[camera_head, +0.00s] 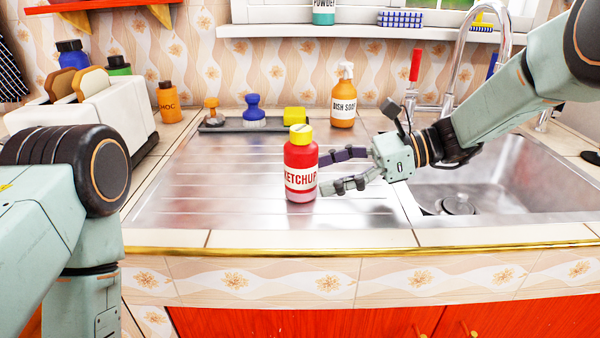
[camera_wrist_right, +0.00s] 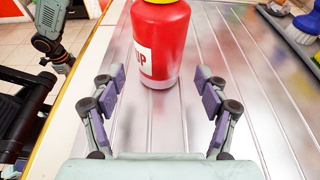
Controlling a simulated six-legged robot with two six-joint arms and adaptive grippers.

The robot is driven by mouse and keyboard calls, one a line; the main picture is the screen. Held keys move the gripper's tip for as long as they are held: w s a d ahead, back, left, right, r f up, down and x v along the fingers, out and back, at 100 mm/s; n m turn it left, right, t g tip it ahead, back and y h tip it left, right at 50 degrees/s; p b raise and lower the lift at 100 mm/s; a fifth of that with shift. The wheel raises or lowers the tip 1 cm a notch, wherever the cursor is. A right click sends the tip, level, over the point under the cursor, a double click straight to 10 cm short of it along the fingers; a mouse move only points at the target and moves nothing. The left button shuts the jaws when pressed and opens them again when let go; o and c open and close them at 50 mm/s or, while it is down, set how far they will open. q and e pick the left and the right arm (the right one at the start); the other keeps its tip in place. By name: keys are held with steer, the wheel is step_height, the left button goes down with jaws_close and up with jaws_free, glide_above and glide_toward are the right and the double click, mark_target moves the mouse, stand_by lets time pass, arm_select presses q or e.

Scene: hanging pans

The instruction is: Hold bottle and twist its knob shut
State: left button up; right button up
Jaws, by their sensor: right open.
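The bottle is a red ketchup bottle (camera_head: 301,165) with a white label and a yellow knob (camera_head: 301,133) on top. It stands upright on the steel drainboard. My right gripper (camera_head: 322,173) is open just right of the bottle, its fingers pointing at it. In the right wrist view the bottle (camera_wrist_right: 163,45) stands ahead of the spread fingers, roughly centred, with nothing between the pads; most of its knob is cut off at the top. My left arm comes in from the left in the head view with its gripper out of frame. Part of that arm shows in the right wrist view, its jaws unclear.
A dark tray (camera_head: 240,125) with brushes and a yellow sponge (camera_head: 294,116) lies behind the bottle. A dish soap bottle (camera_head: 343,100) stands at the back. The sink (camera_head: 480,185) is at right, a white toaster (camera_head: 95,115) at left. The drainboard left of the bottle is clear.

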mark_target(313, 175)
steer(key=p+x, duration=0.1)
steer(key=x, duration=0.2)
steer(key=shift+s+r, duration=0.1)
steer(key=shift+a+f, duration=0.25)
steer(key=shift+a, duration=0.3)
steer(key=c, duration=1.2)
